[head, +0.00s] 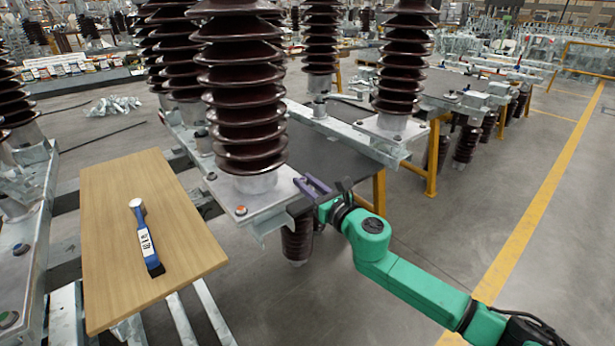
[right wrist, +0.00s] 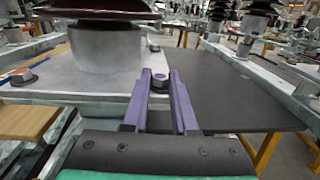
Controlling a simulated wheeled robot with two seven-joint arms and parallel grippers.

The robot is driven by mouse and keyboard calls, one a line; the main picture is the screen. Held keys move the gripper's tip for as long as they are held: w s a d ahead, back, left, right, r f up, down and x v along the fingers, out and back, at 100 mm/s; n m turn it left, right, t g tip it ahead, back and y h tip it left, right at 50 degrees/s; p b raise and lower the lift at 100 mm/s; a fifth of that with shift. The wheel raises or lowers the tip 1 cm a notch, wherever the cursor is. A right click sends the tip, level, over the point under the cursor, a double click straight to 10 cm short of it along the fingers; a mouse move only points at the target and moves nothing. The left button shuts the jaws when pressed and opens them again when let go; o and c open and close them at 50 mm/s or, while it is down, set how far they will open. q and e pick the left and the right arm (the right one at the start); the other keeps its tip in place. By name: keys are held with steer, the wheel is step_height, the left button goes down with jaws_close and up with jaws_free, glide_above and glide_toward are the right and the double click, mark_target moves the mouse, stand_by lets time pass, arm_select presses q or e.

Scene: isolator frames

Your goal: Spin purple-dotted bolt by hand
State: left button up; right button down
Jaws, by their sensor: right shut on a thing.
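The purple-dotted bolt (right wrist: 159,82) stands at the corner of a pale metal base plate (right wrist: 100,85), under a dark brown ribbed insulator (head: 245,100). My right gripper (right wrist: 160,85) has its two purple fingers on either side of the bolt head and is shut on it. In the head view, the right gripper (head: 312,186) reaches the right edge of the plate from the green arm, and the bolt head cannot be made out there. My left gripper is not in view.
A red-dotted bolt (head: 241,210) sits at the plate's front corner. A wooden board (head: 105,210) at left carries a blue-handled tool (head: 146,240). More insulators (head: 405,70) stand behind on metal frames. Grey floor (head: 450,210) lies open to the right.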

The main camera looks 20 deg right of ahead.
steer(key=m+h+p, duration=0.2)
steer(key=h, duration=0.1)
steer(key=m+h+p, duration=0.1)
steer(key=shift+a+r+t, duration=0.3)
steer(key=shift+t, duration=0.1)
steer(key=m+h+p, duration=0.1)
steer(key=h, duration=0.2)
steer(key=shift+a+m, duration=0.15)
steer(key=shift+m, duration=0.15)
steer(key=m+h, duration=0.1)
steer(key=h, duration=0.1)
steer(key=m+h+p, duration=0.1)
steer(key=shift+a+f+m+g+h, duration=0.2)
steer(key=shift+m+g+h, duration=0.1)
steer(key=shift+g+h, duration=0.1)
steer(key=shift+w+m+g+h, duration=0.1)
steer(key=shift+m+g+h, duration=1)
steer(key=shift+h, duration=0.9)
steer(key=shift+m, duration=0.3)
steer(key=c, duration=0.7)
jaws_free()
steer(key=shift+f, duration=0.1)
steer(key=v, duration=1.4)
steer(key=shift+s+f, duration=0.25)
steer(key=shift+s, duration=0.05)
